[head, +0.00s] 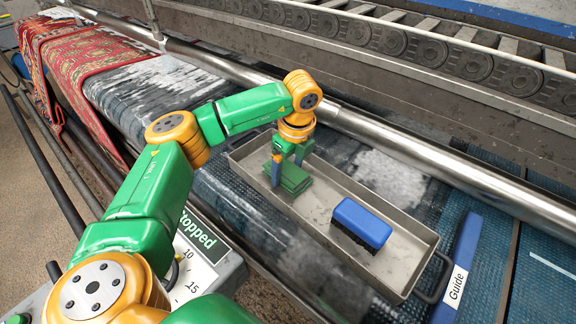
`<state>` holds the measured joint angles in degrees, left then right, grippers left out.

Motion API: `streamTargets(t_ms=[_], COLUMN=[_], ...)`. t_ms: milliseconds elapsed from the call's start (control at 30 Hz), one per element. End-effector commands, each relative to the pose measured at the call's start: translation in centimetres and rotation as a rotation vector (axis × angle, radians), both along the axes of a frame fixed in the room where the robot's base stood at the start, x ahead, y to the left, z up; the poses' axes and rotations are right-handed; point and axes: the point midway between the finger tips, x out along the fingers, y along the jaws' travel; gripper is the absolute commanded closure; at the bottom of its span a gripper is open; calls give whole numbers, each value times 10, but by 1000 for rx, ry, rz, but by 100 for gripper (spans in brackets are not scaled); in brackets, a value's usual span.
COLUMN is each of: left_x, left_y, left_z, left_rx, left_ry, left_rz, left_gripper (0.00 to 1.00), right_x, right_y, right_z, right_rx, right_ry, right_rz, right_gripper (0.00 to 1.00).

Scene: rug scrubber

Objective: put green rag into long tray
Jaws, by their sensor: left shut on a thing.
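A green rag (293,181), folded into a flat stack, is at the far left end of the long grey metal tray (402,284). My left gripper (287,173) points down over that end of the tray and is shut on the green rag. The rag is inside the tray walls; whether it touches the tray floor I cannot tell. My right gripper is not in view.
A blue brush (362,222) with dark bristles lies in the near right part of the tray. A blue strip marked Guide (457,284) stands right of the tray. A steel roller (390,130) runs behind it. Red patterned rugs (85,58) lie at the upper left.

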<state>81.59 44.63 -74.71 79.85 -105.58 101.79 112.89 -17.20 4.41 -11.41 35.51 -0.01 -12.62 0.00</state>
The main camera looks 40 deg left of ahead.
Motion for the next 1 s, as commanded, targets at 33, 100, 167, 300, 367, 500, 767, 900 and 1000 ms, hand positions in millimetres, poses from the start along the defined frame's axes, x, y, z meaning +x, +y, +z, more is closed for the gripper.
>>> streamTargets(t_ms=[33, 100, 167, 300, 367, 500, 767, 900, 1000], left_x=[0, 0, 0, 0, 0, 0, 1, 1, 0], left_y=[0, 0, 0, -1, -1, -1, -3, -7, -11], left_z=[-1, -1, -1, -4, -4, -4, 8, 39, 68], left_rx=[0, 0, 0, -1, -1, -1, -3, -3, -1], left_ry=[0, -1, -1, -1, -1, -1, -5, -8, -7], left_rz=[0, 1, 1, 1, 1, 1, 0, 0, 0], left_gripper=[74, 74, 74, 74, 12, 0, 0, 0, 0], right_x=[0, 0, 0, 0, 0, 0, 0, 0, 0], right_y=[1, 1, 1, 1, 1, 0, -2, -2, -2], right_z=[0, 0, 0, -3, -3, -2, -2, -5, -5], right_rx=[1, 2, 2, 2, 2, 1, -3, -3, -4], right_ry=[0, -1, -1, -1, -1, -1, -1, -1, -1], right_rz=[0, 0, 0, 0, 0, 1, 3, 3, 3], right_gripper=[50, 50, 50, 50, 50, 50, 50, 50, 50])
